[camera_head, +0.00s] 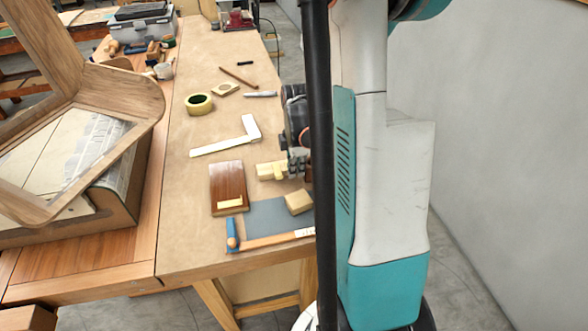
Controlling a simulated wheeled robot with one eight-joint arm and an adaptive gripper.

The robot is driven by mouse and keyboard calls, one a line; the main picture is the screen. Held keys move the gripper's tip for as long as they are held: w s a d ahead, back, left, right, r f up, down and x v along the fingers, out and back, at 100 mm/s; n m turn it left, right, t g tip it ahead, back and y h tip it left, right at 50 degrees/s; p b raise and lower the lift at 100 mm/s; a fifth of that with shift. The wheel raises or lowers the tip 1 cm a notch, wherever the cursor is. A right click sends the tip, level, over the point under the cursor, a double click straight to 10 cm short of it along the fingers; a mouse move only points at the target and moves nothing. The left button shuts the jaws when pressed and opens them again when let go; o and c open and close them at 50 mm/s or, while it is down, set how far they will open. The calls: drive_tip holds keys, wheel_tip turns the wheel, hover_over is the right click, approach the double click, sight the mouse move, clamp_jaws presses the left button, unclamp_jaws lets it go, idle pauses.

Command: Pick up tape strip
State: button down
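A short pale-yellow strip (230,203), which looks like the tape strip, lies flat near the front end of a dark brown wooden block (227,180) on the workbench. A yellow tape roll (199,103) with a dark centre lies farther back. My gripper (297,165) is low over the right side of the bench, behind and to the right of the strip and apart from it. Its fingers are small, dark and partly hidden by the black pole, beside a pale notched wooden piece (270,171). I cannot tell whether they touch that piece.
A white L-shaped square (229,139) lies behind the brown block. In front are a grey sheet (266,215), a small wooden block (299,201) and a blue-ended tool (232,236). A large bent-wood frame (145,92) stands at left. The bench's middle is mostly clear.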

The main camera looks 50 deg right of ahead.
wheel_tip(320, 180, up, 21)
drive_tip(key=p, duration=0.6)
drive_tip(key=shift+f, duration=0.15)
drive_tip(key=shift+s+r+p, duration=0.1)
drive_tip(key=shift+r+p, duration=1.6)
drive_tip(key=shift+r, duration=0.4)
